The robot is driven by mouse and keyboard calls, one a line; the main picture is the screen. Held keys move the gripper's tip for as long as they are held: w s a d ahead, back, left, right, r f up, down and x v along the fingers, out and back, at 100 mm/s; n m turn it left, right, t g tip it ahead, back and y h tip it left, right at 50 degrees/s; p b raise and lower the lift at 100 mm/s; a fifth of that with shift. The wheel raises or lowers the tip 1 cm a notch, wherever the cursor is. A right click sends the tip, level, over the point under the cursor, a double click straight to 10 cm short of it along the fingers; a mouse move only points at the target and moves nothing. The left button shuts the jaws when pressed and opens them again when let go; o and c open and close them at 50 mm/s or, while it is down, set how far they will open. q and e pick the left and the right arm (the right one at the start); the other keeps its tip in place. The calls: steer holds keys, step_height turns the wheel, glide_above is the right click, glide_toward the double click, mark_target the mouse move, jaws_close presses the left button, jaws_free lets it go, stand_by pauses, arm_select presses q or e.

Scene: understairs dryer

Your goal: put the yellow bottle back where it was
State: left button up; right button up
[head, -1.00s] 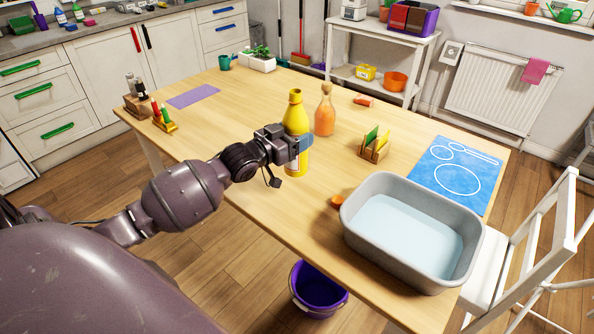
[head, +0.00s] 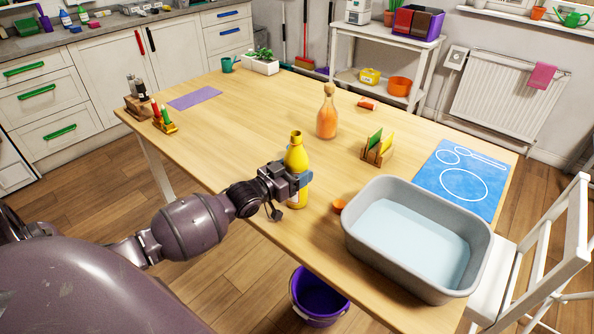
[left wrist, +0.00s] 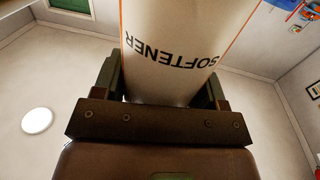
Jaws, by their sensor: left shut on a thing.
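The yellow bottle (head: 296,155) is upright near the front edge of the wooden table (head: 225,130). My left gripper (head: 300,181) is shut around its middle. In the left wrist view the bottle's white label (left wrist: 165,50), reading SOFTENER, sits between the two fingers of the left gripper (left wrist: 162,90). The lower part of the bottle is partly hidden by the gripper in the head view, and I cannot tell whether its base touches the table. My right gripper is not in view.
An orange bottle (head: 327,115) stands behind the yellow one. A grey basin of water (head: 355,232), a small orange thing (head: 339,205) and a holder with cards (head: 377,150) are to the right. A purple bucket (head: 318,300) is on the floor below. The table's left middle is clear.

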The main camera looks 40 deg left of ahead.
arm_select(q)
steer(key=shift+r, duration=0.15)
steer(key=o, duration=1.3)
steer(key=shift+f, duration=0.2)
steer(key=shift+o, duration=0.2)
steer(key=shift+r, duration=0.1)
steer(key=shift+s, duration=0.15)
steer(key=p+v, duration=0.1)
steer(key=v, duration=1)
steer(key=s+d+f+g+y, duration=0.2)
steer(key=s+d+f, duration=0.4)
steer(key=s, duration=0.3)
steer(key=s+d+f+n+g+y, duration=0.1)
steer(key=s+d+f+g+y, duration=0.1)
steer(key=s+d+f+g, duration=0.2)
steer(key=s+d+f, duration=0.3)
steer(key=s+f, duration=0.1)
steer(key=s, duration=0.2)
steer(key=shift+d, duration=0.2)
steer(key=shift+f, duration=0.1)
